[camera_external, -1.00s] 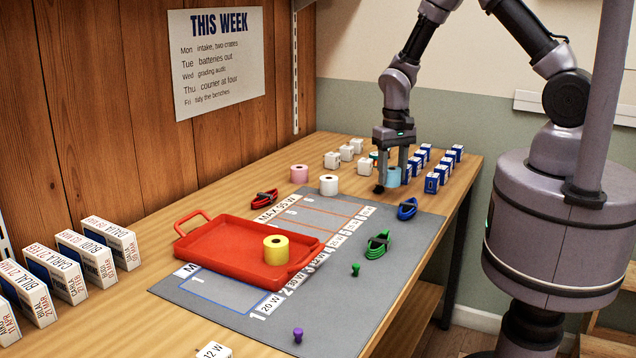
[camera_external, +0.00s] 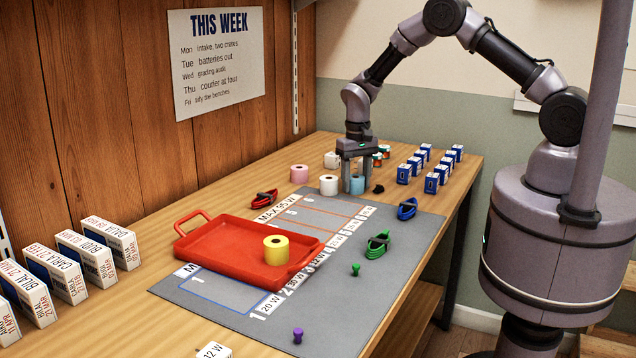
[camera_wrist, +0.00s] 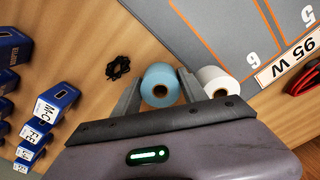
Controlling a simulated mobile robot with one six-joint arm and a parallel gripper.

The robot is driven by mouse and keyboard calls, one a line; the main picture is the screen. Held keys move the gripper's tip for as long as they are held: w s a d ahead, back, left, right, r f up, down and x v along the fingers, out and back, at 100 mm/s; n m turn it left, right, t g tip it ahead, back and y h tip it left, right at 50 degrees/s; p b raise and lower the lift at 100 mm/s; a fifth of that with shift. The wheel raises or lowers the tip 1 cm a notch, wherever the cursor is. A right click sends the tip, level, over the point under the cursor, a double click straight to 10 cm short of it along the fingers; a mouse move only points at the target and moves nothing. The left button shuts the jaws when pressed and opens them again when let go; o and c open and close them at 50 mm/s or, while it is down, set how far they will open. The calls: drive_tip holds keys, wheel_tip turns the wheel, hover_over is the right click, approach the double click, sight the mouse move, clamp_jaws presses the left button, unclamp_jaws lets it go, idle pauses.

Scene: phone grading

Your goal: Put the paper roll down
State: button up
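A light-blue paper roll (camera_external: 357,185) stands upright between the fingers of my gripper (camera_external: 356,178), behind the grey mat's far edge. My gripper points down and is shut on this roll. In the wrist view the blue roll (camera_wrist: 163,84) sits between the two fingers (camera_wrist: 160,92). I cannot tell whether its base touches the table. A white roll (camera_external: 329,186) stands just left of it, close to one finger. A pink roll (camera_external: 299,174) stands further left, and a yellow roll (camera_external: 276,250) stands in the red tray (camera_external: 215,245).
Blue-and-white boxes (camera_external: 430,182) stand in rows to the right. A black coil (camera_external: 378,188) lies beside my gripper. A red cable (camera_external: 264,198) and a blue cable (camera_external: 407,208) lie near the mat (camera_external: 400,245).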

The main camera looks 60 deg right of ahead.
wheel_tip(320, 180, up, 13)
drive_tip(key=p, duration=0.5)
wheel_tip(320, 180, up, 10)
drive_tip(key=t, duration=0.1)
hover_over(356, 177)
drive_tip(key=s+a, duration=0.3)
drive_tip(key=s, duration=0.1)
drive_tip(key=s+a+r+n+t, duration=0.1)
drive_tip(key=s+a+r, duration=0.1)
drive_tip(key=s+r, duration=0.4)
drive_tip(key=s+a+r+t+y, duration=0.1)
drive_tip(key=s+a+r+t, duration=0.1)
drive_tip(key=s+r, duration=0.4)
drive_tip(key=s, duration=0.5)
drive_tip(key=shift+a+r+n, duration=0.3)
drive_tip(key=shift+a+n, duration=0.1)
drive_tip(key=shift+o, duration=1.4)
drive_tip(key=s+a+t+y, duration=0.1)
drive_tip(key=s+a, duration=0.1)
drive_tip(key=s, duration=0.6)
drive_tip(key=shift+s+f+n+t, duration=0.2)
drive_tip(key=shift+s+n+t, duration=0.1)
drive_tip(key=shift+t, duration=0.1)
drive_tip(key=shift+o, duration=0.5)
drive_tip(key=shift+f, duration=0.1)
